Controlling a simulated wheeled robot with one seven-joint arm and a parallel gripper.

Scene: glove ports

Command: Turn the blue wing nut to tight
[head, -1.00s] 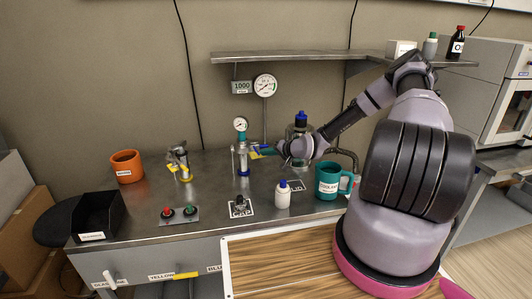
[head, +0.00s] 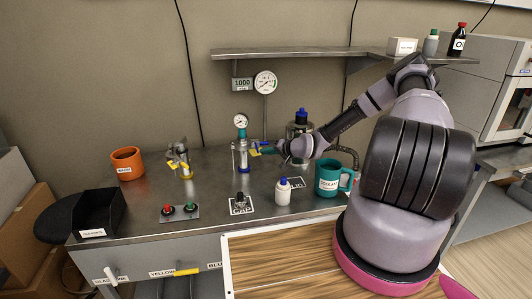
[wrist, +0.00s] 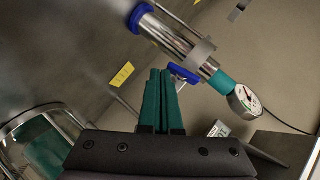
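The blue wing nut (wrist: 183,73) is on the clamp of the metal cylinder (wrist: 175,36), beside the right fingertip in the wrist view. In the head view the blue wing nut (head: 264,144) is small, just right of the upright cylinder (head: 242,157). My gripper (wrist: 161,72) has its teal fingers nearly together, with no object visible between them. The fingertips are at or very near the nut, which is partly hidden behind them. I cannot tell whether they touch. In the head view my gripper (head: 270,150) reaches in from the right.
A yellow tag (wrist: 122,74) hangs near the fingers. A gauge (wrist: 244,99) tops the cylinder. A glass vessel with a blue cap (head: 301,126) stands behind my gripper. A white bottle (head: 283,192) and a teal mug (head: 332,178) stand in front on the bench.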

